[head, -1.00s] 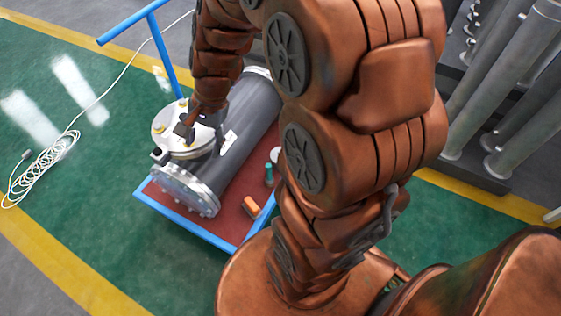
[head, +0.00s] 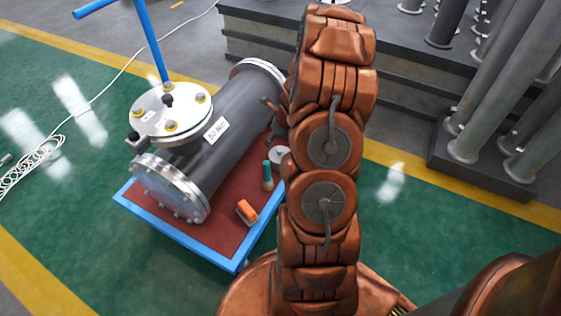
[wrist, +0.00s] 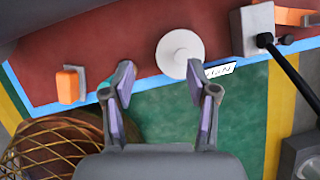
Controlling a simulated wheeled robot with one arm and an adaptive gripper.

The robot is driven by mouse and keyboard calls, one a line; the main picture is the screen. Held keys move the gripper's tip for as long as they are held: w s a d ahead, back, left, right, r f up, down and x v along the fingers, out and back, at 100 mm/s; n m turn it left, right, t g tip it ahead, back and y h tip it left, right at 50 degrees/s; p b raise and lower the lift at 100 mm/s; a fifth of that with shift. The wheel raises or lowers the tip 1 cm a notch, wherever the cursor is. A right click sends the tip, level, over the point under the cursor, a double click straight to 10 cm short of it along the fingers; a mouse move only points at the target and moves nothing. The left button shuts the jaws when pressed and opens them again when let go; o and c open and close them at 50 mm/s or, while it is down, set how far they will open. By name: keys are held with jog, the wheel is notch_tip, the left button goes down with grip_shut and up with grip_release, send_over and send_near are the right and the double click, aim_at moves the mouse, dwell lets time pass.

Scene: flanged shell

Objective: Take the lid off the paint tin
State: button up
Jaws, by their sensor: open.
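A round pale disc with a small mark at its centre, seemingly the paint tin's lid (wrist: 180,53), lies over the red cart top in the wrist view. In the head view the lid (head: 277,153) shows beside the grey shell, partly behind my arm. The tin's side is hardly visible, and I cannot tell how the lid sits. My gripper (wrist: 160,78) is open and empty; its right fingertip overlaps the disc's lower edge in the picture, its left one is off to the left. I cannot judge the height between them.
The flanged shell (head: 222,135) fills much of the blue-edged cart (head: 190,238). An orange block (head: 246,210) and a teal-topped bottle (head: 267,175) stand near the lid. Green floor is free beside the cart.

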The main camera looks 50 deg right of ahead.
jog(key=d+f, duration=0.1)
jog(key=s+d+f+m, duration=0.1)
jog(key=f, duration=0.1)
jog(key=d+f+m+b, duration=0.1)
jog(key=shift+s+f, duration=0.25)
jog(key=shift+s, duration=0.05)
jog(key=shift+d+b+x, duration=0.25)
jog(key=shift+b+x, duration=0.65)
jog(key=shift+x, duration=0.95)
jog(key=shift+d+b+x, duration=0.2)
jog(key=shift+b+x, duration=0.7)
jog(key=shift+x, duration=0.95)
jog(key=shift+r, duration=0.1)
grip_shut()
